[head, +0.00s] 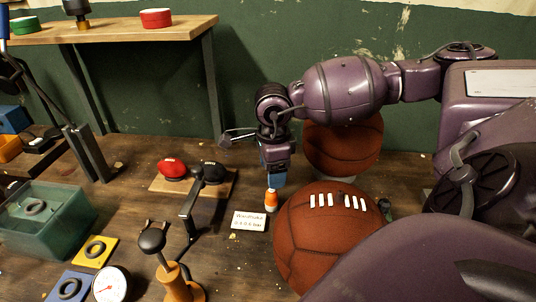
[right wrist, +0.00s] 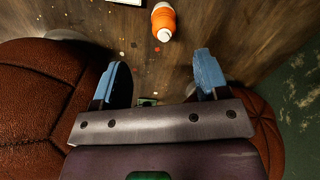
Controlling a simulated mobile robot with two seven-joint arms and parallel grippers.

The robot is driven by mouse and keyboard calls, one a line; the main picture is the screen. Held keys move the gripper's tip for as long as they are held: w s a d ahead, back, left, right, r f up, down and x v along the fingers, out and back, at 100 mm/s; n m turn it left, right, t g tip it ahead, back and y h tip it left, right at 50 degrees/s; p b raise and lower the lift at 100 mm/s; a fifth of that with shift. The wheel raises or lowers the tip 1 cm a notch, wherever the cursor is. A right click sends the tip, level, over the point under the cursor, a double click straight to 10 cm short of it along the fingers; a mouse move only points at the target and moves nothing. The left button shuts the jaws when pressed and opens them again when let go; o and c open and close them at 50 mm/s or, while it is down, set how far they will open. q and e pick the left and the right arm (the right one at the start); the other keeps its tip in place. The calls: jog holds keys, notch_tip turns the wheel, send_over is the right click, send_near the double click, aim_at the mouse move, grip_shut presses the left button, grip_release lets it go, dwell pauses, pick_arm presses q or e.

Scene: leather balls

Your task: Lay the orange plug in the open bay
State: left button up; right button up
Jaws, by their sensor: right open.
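My right gripper (head: 274,179) points down just above the plug in the head view. Its blue fingers (right wrist: 160,75) are apart, with nothing held between them. I cannot tell which thing is the open bay. My left gripper does not show.
A large leather ball (head: 325,240) stands close to the right gripper, with another ball (head: 342,146) behind. A white card (head: 249,221) lies beside the plug. Left are a black-knobbed stand (head: 178,275), a wooden board (head: 217,185), a teal bin (head: 40,243) and a gauge (head: 110,285).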

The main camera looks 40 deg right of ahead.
aim_at(272, 197)
notch_tip(272, 197, down, 4)
jog(key=shift+r, duration=0.15)
jog(key=shift+w+d+f+b, duration=0.1)
jog(key=shift+w+f+b, duration=0.1)
jog(key=shift+f, duration=1.45)
jog(key=shift+w+d+f+b, duration=0.1)
jog(key=shift+f+b, duration=0.05)
jog(key=shift+f, duration=1.5)
jog(key=shift+s, duration=0.1)
jog(key=c, duration=1)
jog(key=shift+c, duration=0.2)
jog(key=shift+r, duration=0.1)
notch_tip(272, 197, up, 20)
jog(key=shift+f+p, duration=0.1)
jog(key=shift+p, duration=0.7)
